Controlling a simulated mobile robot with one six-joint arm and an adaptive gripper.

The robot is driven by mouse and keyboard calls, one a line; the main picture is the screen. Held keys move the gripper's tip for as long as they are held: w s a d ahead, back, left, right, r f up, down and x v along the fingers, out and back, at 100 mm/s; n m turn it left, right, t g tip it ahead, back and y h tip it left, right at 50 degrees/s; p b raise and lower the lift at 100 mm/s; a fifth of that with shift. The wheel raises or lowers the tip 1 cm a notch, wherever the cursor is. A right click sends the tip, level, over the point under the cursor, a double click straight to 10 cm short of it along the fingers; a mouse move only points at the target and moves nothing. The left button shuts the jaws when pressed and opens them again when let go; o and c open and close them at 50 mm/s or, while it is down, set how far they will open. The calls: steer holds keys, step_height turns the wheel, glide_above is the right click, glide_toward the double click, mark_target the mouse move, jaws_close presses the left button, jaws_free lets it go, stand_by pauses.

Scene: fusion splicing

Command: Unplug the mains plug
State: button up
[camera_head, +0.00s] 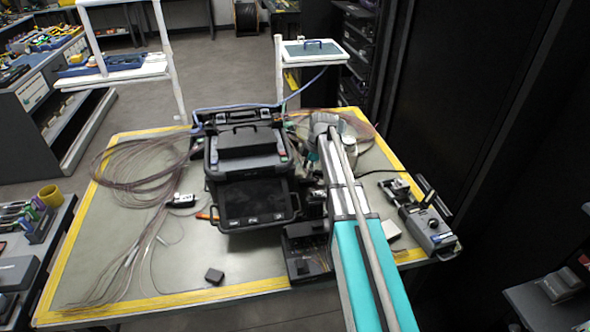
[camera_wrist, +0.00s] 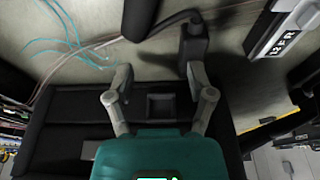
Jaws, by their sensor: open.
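In the wrist view my gripper (camera_wrist: 157,76) is open, with its two fingers spread apart and nothing between them. A black plug-like piece (camera_wrist: 194,42) with a thick black lead stands just beyond the right fingertip. I cannot tell whether the fingertip touches it, or for certain that it is the mains plug. Below the fingertips is a dark case with a square recess (camera_wrist: 160,106). In the head view my arm reaches over the table beside the black splicer (camera_head: 250,185). There my fingertips and the plug are hidden or too small to make out.
A black block (camera_wrist: 139,16) and a white-faced device (camera_wrist: 285,32) flank the plug-like piece. Loose fibres (camera_head: 140,175) lie on the left of the table (camera_head: 120,270). A grey tool (camera_head: 430,230) stands at the right edge.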

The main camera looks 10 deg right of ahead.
steer(key=shift+w+a, duration=0.1)
steer(key=shift+a, duration=1.1)
steer(key=shift+a+r+p, duration=0.2)
steer(key=shift+r+p, duration=0.55)
steer(key=p+v, duration=0.7)
steer(key=shift+d+r, duration=0.15)
steer(key=shift+r, duration=0.1)
steer(key=s+a+m+h, duration=0.1)
steer(key=s+m, duration=0.4)
steer(key=s, duration=0.3)
steer(key=s+a+m, duration=0.1)
steer(key=s+m, duration=0.5)
steer(key=s, duration=0.3)
steer(key=s+a+m+h, duration=0.1)
steer(key=s+a+m, duration=0.1)
steer(key=s+m, duration=0.4)
steer(key=shift+s+h+p, duration=0.3)
steer(key=shift+s+p, duration=0.05)
steer(key=shift+s, duration=0.85)
steer(key=shift+s+m, duration=0.45)
steer(key=shift+m, duration=0.05)
